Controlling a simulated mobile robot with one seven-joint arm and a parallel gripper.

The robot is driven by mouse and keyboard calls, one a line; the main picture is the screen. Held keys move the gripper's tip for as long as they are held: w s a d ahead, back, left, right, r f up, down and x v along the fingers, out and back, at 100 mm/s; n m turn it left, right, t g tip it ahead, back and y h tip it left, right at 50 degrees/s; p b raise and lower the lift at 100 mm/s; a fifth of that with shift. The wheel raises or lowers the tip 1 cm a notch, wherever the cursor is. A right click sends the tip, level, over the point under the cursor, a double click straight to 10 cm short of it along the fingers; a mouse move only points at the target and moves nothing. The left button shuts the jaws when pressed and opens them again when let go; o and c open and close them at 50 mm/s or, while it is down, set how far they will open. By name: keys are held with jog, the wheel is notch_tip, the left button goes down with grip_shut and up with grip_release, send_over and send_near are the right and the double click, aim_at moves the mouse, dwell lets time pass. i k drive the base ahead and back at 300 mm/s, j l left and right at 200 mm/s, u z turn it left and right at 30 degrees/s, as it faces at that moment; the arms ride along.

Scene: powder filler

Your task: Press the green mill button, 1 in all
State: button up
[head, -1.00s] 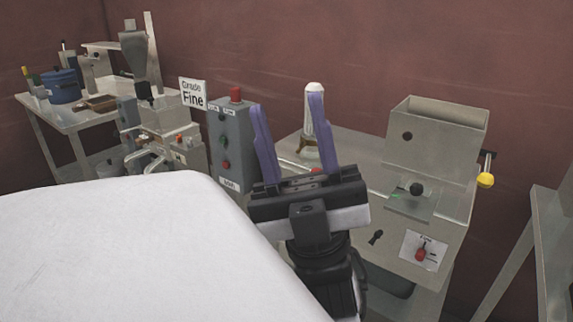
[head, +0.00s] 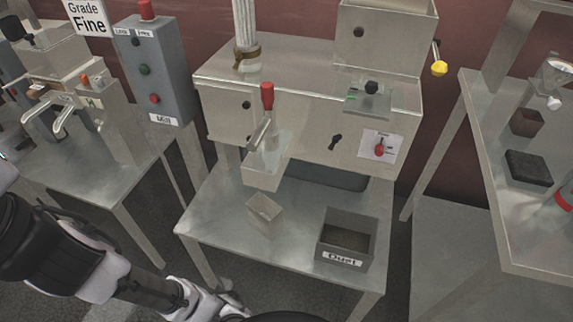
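The mill control box (head: 163,75), a grey upright box labelled "Mill" at its foot, stands at the upper left in the head view. Its green button (head: 145,70) is in the middle of the front face, between a dark switch (head: 136,43) above and a red button (head: 154,99) below. A red mushroom knob (head: 146,10) sits on top. Nothing covers the green button. My arm crosses the lower left, well below and apart from the box. My gripper's fingers are not visible in this view.
A steel machine (head: 310,110) with a red-topped lever stands right of the box. Another bench (head: 510,190) is at right. The space before the control box looks clear.

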aim_at(144, 69)
jog(key=i+l+u, duration=0.2)
jog(key=l, duration=0.15)
jog(key=i+l+u, duration=0.2)
jog(key=l, duration=0.55)
